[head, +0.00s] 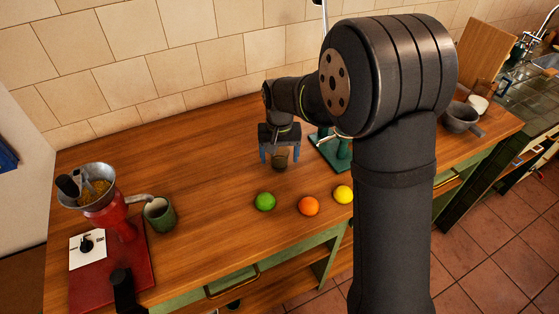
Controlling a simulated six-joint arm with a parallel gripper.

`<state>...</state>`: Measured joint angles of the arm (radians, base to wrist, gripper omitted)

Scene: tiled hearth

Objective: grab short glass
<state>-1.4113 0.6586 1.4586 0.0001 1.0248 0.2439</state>
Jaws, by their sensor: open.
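A small, short dark glass (280,163) stands on the wooden counter near its middle. My gripper (280,157) comes down over it from above. Its two blue fingers are apart, one to the left and one to the right of the glass. I cannot tell whether either finger touches it. The top of the glass is partly hidden under the gripper body.
A green lime (265,202), an orange (309,206) and a yellow lemon (343,194) lie in front. A green mug (159,214) and a red grinder (112,214) stand left. A green stand (328,151) is close right, partly behind my arm. A grey mortar (460,118) stands farther right.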

